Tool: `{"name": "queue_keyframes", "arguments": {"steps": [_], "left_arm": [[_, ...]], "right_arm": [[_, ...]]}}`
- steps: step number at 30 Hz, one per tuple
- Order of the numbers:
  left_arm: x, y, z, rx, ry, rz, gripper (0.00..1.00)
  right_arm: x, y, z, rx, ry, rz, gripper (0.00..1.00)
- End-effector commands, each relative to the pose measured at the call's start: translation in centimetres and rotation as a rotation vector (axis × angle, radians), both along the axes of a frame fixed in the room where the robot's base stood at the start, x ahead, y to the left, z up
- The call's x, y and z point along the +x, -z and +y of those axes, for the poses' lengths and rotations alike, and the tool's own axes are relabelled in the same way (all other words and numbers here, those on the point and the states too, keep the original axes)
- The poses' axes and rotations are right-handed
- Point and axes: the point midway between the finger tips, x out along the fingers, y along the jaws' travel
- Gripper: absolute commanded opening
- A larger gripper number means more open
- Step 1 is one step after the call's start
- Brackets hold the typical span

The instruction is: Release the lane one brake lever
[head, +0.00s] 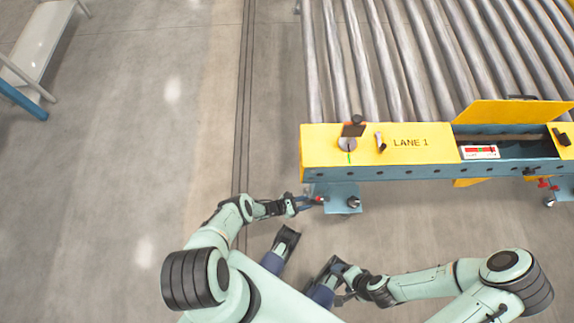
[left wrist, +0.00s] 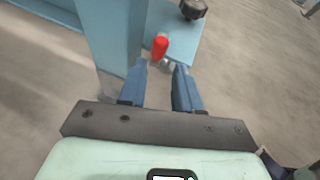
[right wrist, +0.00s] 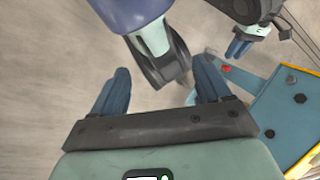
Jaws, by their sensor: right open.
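A yellow and blue end beam marked LANE 1 (head: 410,142) crosses the front of the roller lane. On its top left are a grey round fitting (head: 347,145) with a green mark, a dark knob (head: 357,119) and a small dark stub (head: 380,142). Below it, a red-tipped handle (head: 320,199) sits at the blue foot plate (head: 341,194); I cannot tell which part is the brake lever. My left gripper (head: 306,203) is open, with the red tip (left wrist: 160,46) just beyond its fingertips. My right gripper (head: 340,297) is open and empty, low beside my base.
Rollers (head: 400,60) run back behind the beam. A raised yellow flap (head: 510,112) stands over an opening with a red and white label (head: 479,152). Another foot plate (head: 563,188) is at the far right. The floor at left is clear up to a grey bench (head: 40,40).

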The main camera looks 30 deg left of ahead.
Motion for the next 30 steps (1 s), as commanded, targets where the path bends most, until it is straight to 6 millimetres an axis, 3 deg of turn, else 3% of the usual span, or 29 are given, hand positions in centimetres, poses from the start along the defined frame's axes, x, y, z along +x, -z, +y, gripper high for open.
{"name": "queue_keyframes", "arguments": {"steps": [22, 30], "left_arm": [[-5.1, -2.9, 4.3, 0.001, 0.003, -0.002, 0.33], [-5.9, -3.4, 5.3, 0.003, -0.001, -0.006, 0.33]], "right_arm": [[-1.3, -2.6, 0.1, 0.009, -0.011, 0.045, 0.77], [-1.4, -2.8, 0.1, 0.010, -0.012, 0.049, 0.77]]}}
